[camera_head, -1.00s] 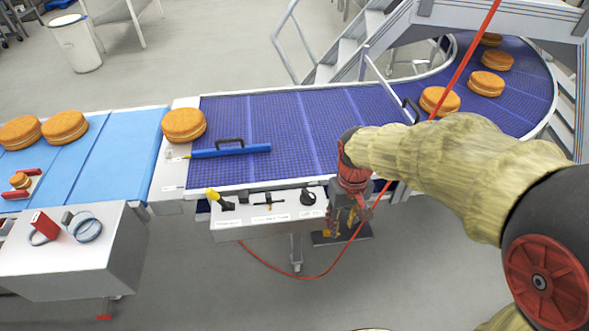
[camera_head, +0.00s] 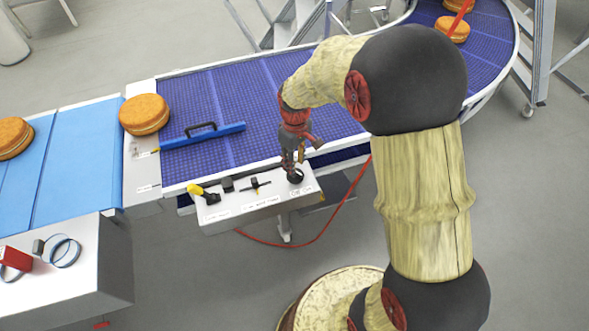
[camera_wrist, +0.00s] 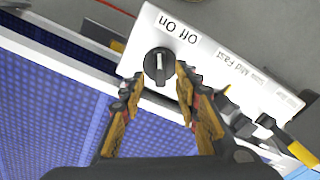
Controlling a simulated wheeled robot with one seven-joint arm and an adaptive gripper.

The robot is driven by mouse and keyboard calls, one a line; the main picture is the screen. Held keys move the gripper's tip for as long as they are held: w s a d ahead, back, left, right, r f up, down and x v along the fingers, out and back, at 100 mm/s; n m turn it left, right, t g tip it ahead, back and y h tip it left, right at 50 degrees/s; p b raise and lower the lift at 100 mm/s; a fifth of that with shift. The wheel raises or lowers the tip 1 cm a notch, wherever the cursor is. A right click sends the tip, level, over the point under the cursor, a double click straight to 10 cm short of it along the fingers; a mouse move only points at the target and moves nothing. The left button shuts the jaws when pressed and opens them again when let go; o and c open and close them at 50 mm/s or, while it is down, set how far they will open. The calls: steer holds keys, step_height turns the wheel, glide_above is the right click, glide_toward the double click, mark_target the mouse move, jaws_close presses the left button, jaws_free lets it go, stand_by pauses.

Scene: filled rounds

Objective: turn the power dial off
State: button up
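The power dial (camera_wrist: 158,66) is a round black knob with a light ridge, on the white control box (camera_wrist: 196,62) by the printed words "Off" and "On". In the wrist view the ridge runs nearly up and down the picture, roughly towards "On". My gripper (camera_wrist: 155,82) is open, with one fingertip on each side of the dial; I cannot tell whether they touch it. In the head view my gripper (camera_head: 294,166) is over the right end of the box, partly covering the dial (camera_head: 295,177).
On the same box are a slider (camera_head: 256,185), a black control (camera_head: 228,184) and a yellow-handled lever (camera_head: 197,190). The purple conveyor (camera_head: 230,95) runs behind, with a blue bar (camera_head: 203,136) across it. A filled round (camera_head: 144,114) sits at its left end. A red cable hangs below.

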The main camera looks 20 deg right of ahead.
mark_target(299, 177)
steer(key=shift+f+b, duration=0.3)
steer(key=shift+f, duration=1.75)
steer(key=shift+c, duration=0.2)
steer(key=c, duration=0.7)
jaws_close()
